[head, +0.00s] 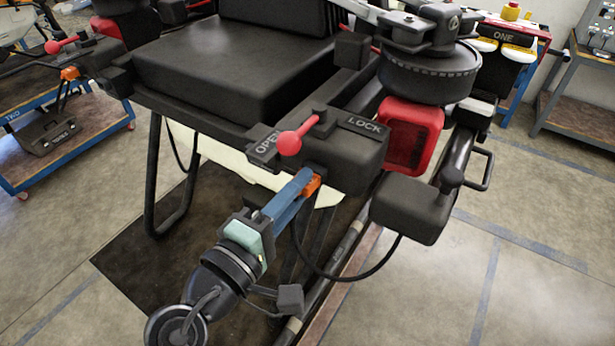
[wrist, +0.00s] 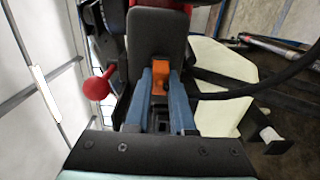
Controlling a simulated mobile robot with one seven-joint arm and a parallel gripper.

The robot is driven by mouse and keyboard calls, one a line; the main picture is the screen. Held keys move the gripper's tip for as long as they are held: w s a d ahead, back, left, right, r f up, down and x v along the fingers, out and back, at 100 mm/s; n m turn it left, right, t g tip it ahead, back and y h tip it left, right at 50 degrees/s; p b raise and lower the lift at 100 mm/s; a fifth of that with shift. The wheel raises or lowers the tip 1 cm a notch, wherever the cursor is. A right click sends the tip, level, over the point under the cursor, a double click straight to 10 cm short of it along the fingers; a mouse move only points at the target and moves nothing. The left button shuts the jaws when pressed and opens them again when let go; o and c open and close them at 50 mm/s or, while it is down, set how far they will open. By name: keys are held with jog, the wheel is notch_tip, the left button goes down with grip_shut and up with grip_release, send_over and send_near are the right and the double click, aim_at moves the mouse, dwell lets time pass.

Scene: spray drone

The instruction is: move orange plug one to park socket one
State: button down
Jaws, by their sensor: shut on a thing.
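The orange plug (head: 313,187) is at the front face of a black lock housing (head: 350,160) on the drone. My gripper (head: 304,180) has its blue fingers closed around the plug. In the wrist view the plug (wrist: 159,84) shows between the two fingertips (wrist: 160,74), against the dark housing (wrist: 158,45). How far it sits in the housing is hidden. The lever with a red knob (head: 289,144) lies on the side of the OPEN label; the LOCK label is to its right. I cannot tell which part is park socket one.
A black box (head: 410,209) hangs at the right, with a black cable (head: 350,274) looping below the plug. A red lamp-like block (head: 412,135) and a rotor motor (head: 430,75) stand above it. A blue cart (head: 65,130) is at the left. Floor at the lower right is clear.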

jog(key=shift+a, duration=0.1)
dwell(0.7)
jog(key=shift+v, duration=2.95)
